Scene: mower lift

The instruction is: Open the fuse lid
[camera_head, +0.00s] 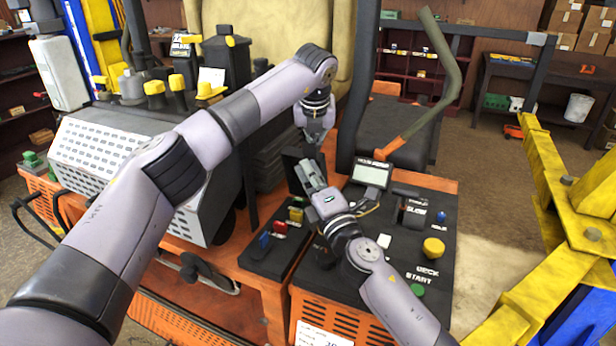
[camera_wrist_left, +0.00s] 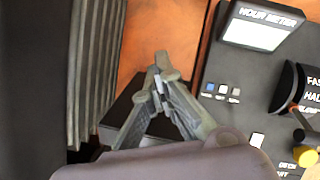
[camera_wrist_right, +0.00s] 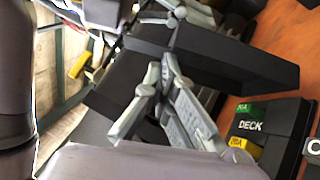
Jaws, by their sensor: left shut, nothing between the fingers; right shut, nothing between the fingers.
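The fuse lid (camera_head: 298,168) is a black slab that stands raised at the far end of the fuse box (camera_head: 262,262). It also shows as a long dark slab in the right wrist view (camera_wrist_right: 235,62). Blue, red, yellow and green fuses (camera_head: 280,226) are uncovered in the box. My left gripper (camera_head: 314,146) is shut and empty, pointing down right by the lid's upper edge. My right gripper (camera_head: 311,166) is shut and empty, close beside the lid's right side. I cannot tell whether either gripper touches the lid. The hinge is hidden.
The control panel (camera_head: 335,265) with an hour meter (camera_head: 371,173), a yellow knob (camera_head: 433,247) and a green start button (camera_head: 417,290) lies right of the fuse box. A green lever with an orange base (camera_head: 440,75) rises behind it. Yellow lift beams (camera_head: 545,165) stand at the right.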

